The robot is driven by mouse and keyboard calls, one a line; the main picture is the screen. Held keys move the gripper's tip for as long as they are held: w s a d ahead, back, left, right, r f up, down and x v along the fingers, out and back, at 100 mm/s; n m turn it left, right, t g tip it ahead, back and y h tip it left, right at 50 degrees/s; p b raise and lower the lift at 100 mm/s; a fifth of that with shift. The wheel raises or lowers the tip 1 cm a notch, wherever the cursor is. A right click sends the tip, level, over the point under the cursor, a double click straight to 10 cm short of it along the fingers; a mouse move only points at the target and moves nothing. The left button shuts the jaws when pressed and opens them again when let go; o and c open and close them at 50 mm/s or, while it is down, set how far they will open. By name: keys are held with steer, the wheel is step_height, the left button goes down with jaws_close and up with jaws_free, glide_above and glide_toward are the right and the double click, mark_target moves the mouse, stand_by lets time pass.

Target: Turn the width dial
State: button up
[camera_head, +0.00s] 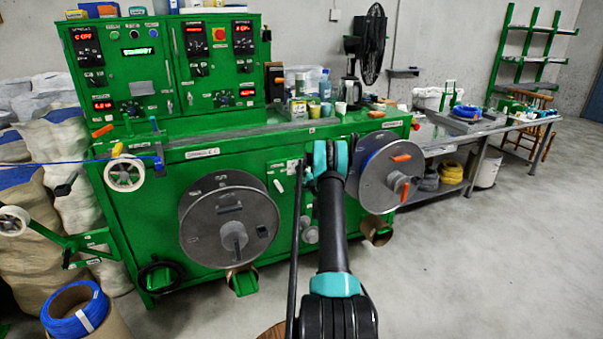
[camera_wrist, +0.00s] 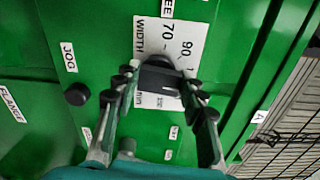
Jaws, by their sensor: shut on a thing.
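The width dial (camera_wrist: 158,78) is a dark knob on a white scale plate (camera_wrist: 186,40) marked "WIDTH", with 70 and 90 readable, in the wrist view. The plate is fixed to the green machine front. My gripper (camera_wrist: 160,86) has its two fingers on either side of the dial, shut on it. The fingers partly cover the dial and the lower part of the scale. In the head view my arm reaches to the machine front between the two reels, and my gripper and the dial are mostly hidden behind it.
A black knob labelled JOG (camera_wrist: 77,94) sits left of the dial. A large grey reel (camera_head: 208,215) is left of my arm and another reel (camera_head: 378,185) is close on its right. Open floor (camera_head: 480,270) lies at the right.

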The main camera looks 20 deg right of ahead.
steer(key=shift+n, duration=0.6)
steer(key=o, duration=1.2)
steer(key=shift+c, duration=0.2)
steer(key=shift+s, duration=0.1)
steer(key=s, duration=1.1)
steer(key=shift+s+d, duration=0.15)
steer(key=shift+s, duration=0.25)
